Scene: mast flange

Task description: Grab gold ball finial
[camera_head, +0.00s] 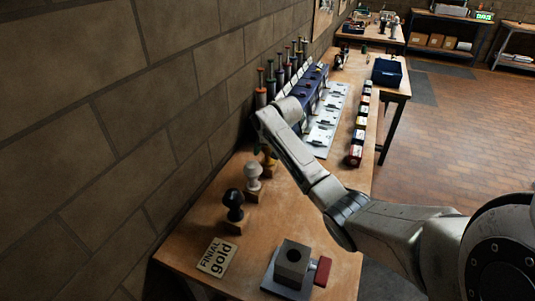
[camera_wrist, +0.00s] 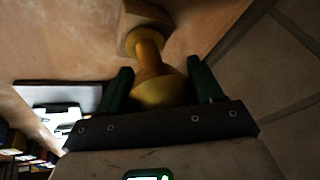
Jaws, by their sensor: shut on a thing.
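The gold ball finial (camera_wrist: 158,92) is between the two green fingers of my gripper (camera_wrist: 160,72) in the wrist view. The fingers are shut on its round ball. Its narrower neck runs up to a wooden block (camera_wrist: 148,14), and it looks still seated there. In the head view the gold finial (camera_head: 269,166) stands at the wall side of the bench, behind a white finial (camera_head: 253,178) and a black finial (camera_head: 233,206), each on a block. My wrist hides much of the area above it and the fingertips there. A card (camera_head: 216,257) reads "FINIAL gold".
A grey block fixture (camera_head: 292,262) with a red part (camera_head: 322,271) stands at the bench's near edge. The brick wall (camera_head: 120,110) is close on the left.

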